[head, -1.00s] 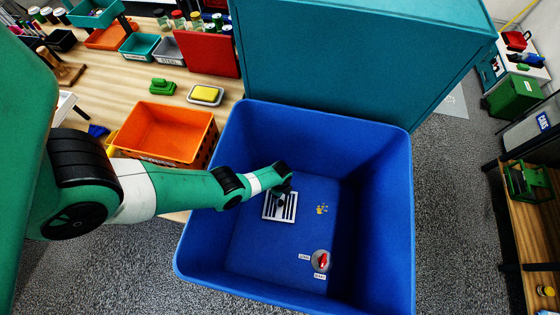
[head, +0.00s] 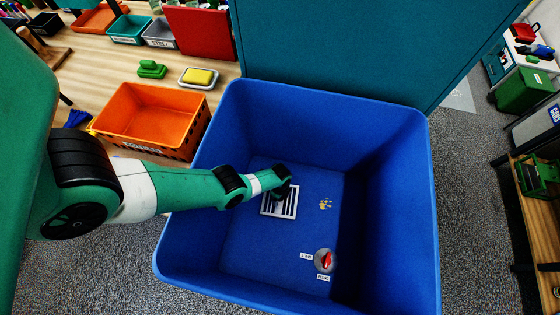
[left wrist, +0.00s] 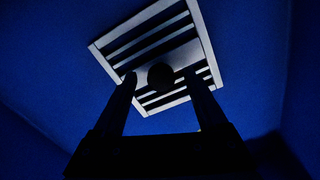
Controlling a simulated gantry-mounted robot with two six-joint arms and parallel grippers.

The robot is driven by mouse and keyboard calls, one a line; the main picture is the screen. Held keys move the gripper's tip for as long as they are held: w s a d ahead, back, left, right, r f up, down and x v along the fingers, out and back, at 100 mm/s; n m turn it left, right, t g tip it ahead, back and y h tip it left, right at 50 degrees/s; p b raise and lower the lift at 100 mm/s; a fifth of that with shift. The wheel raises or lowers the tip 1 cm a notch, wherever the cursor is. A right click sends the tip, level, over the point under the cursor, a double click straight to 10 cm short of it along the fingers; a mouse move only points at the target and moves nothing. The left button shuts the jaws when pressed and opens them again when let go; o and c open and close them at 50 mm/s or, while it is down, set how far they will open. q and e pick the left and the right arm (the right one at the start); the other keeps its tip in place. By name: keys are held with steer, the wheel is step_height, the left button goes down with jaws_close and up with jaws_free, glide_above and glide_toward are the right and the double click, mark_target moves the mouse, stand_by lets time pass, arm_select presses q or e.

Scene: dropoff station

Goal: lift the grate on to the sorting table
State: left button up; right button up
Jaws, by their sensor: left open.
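The grate (head: 282,210), a pale square frame with dark slots, lies flat on the floor of the blue bin (head: 390,130). In the left wrist view the grate (left wrist: 184,54) has a round dark knob (left wrist: 161,76) at its centre. My left gripper (head: 283,192) reaches down into the bin over the grate and hides part of it. In the left wrist view its two fingers (left wrist: 161,82) are open, one on each side of the knob, with gaps between. My right gripper is not in view. I cannot make out the sorting table for certain.
High bin walls surround my gripper. A teal cabinet (head: 360,50) stands behind. A wooden bench (head: 110,65) at left carries an orange crate (head: 150,115) and a yellow sponge (head: 198,76).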

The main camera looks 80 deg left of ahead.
arm_select(q)
steer(key=shift+f+b, duration=0.3)
steer(key=shift+f, duration=0.6)
steer(key=shift+w+r, duration=0.1)
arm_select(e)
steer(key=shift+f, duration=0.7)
arm_select(q)
jaws_close()
steer(key=shift+r, duration=0.1)
step_height(320, 180, up, 10)
steer(key=p, duration=0.9)
steer(key=shift+p, duration=0.4)
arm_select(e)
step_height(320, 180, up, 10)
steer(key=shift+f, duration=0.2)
arm_select(q)
steer(key=shift+r, duration=0.1)
step_height(320, 180, up, 16)
steer(key=p, duration=1.6)
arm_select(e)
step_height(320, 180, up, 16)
